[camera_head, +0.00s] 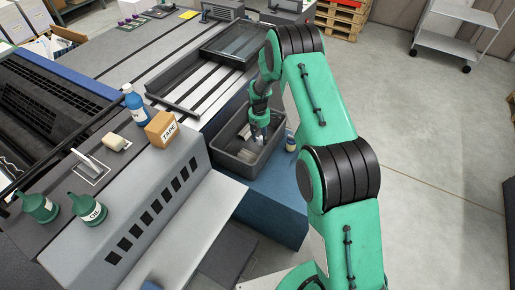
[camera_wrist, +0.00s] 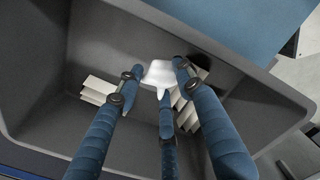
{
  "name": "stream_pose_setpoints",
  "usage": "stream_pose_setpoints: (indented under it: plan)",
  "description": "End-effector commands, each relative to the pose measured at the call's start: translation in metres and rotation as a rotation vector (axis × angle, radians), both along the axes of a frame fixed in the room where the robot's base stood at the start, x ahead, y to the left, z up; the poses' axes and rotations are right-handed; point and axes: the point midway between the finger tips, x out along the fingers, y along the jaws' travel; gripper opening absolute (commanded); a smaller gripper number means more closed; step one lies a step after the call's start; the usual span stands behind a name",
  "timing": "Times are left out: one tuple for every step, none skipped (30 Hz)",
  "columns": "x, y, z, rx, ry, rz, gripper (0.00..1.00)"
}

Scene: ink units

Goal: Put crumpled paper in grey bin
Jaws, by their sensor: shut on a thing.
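The grey bin (camera_head: 232,164) stands on a blue surface near the middle of the head view. Its inside and rim (camera_wrist: 245,72) fill much of the wrist view. My gripper (camera_head: 258,136) points down into the bin's opening. In the wrist view its blue fingers (camera_wrist: 160,78) are closed around a white crumpled paper (camera_wrist: 158,70), held at the fingertips over the bin's inside. In the head view the paper is only a small pale patch, partly hidden by the fingers. How far it is above the bin floor cannot be told.
Pale paper-like pieces (camera_wrist: 98,88) lie inside the bin. A small bottle (camera_head: 291,142) stands beside its right side. A tape box (camera_head: 162,130), a blue bottle (camera_head: 134,104) and green oil cans (camera_head: 88,209) stand on the machine at left.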

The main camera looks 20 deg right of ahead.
Motion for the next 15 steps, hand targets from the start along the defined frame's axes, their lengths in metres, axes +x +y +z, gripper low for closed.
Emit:
stream_pose_setpoints:
  plan:
    - [-0.001, 0.0, -0.011, 0.0, 0.002, 0.0, 0.28]
    - [-0.001, 0.0, -0.015, 0.0, 0.002, 0.0, 0.28]
    - [-0.001, 0.0, -0.021, 0.0, 0.002, 0.0, 0.28]
    - [-0.001, 0.0, -0.025, 0.0, 0.002, 0.0, 0.28]
    - [-0.001, 0.0, -0.029, 0.0, 0.002, 0.0, 0.28]
    - [-0.001, 0.0, -0.034, 0.0, 0.002, 0.0, 0.28]
    - [-0.001, 0.0, -0.037, 0.0, 0.002, 0.0, 0.28]
    - [0.0, 0.0, -0.04, 0.001, 0.001, 0.0, 0.28]
    - [0.0, 0.0, -0.042, 0.0, 0.0, 0.0, 0.28]
    - [0.0, 0.0, -0.043, 0.0, 0.0, 0.0, 0.28]
    - [0.0, 0.0, -0.044, 0.0, 0.0, 0.0, 0.28]
    - [0.0, 0.0, -0.044, 0.0, 0.0, 0.0, 0.28]
    - [0.0, 0.0, -0.044, 0.0, 0.0, 0.0, 0.28]
    - [0.0, 0.0, -0.044, 0.0, 0.0, 0.0, 0.28]
    - [0.0, 0.0, -0.044, 0.0, 0.0, 0.0, 0.28]
